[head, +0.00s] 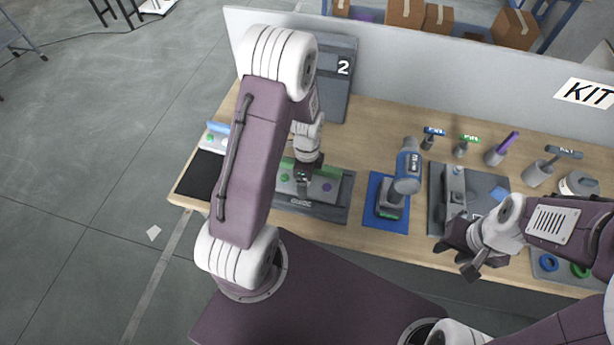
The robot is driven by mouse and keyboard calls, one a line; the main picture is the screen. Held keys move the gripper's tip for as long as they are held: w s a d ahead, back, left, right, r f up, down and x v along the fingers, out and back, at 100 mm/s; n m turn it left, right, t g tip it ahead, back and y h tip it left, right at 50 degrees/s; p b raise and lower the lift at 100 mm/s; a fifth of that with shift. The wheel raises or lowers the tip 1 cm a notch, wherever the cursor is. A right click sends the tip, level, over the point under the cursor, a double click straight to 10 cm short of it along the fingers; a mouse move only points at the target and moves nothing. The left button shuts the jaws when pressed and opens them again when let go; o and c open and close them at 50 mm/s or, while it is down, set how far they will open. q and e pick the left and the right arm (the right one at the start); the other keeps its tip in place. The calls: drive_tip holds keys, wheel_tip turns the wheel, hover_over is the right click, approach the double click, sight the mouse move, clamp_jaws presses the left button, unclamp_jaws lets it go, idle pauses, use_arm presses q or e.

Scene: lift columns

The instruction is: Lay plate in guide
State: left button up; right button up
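A grey plate-like piece (325,189) with green and purple spots sits in front of a green strip (342,176), on a dark guide-like base (325,211) near the bench's front edge. I cannot tell whether it is a separate plate lying in the guide. My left gripper (302,178) points down at this piece, and my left arm hides the area to its left. Its fingers are too small and dark to tell if they are open or shut. My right gripper (457,262) is open and empty, in front of a grey fixture (485,187).
A blue-grey power tool (407,170) stands on a blue mat (373,210). A black mat (201,174) lies at the left. Several coloured-handled tools stand in holders behind, including a purple one (500,150). A grey panel marked 2 (338,85) stands at the back.

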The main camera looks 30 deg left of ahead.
idle(0.7)
use_arm(q)
drive_tip(key=o, duration=1.8)
drive_tip(key=shift+f, duration=0.1)
drive_tip(key=shift+r+p, duration=0.9)
drive_tip(key=shift+r, duration=0.15)
drive_tip(key=shift+r, duration=0.1)
wheel_tip(320, 180, up, 5)
drive_tip(key=p, duration=0.4)
drive_tip(key=shift+p, duration=0.35)
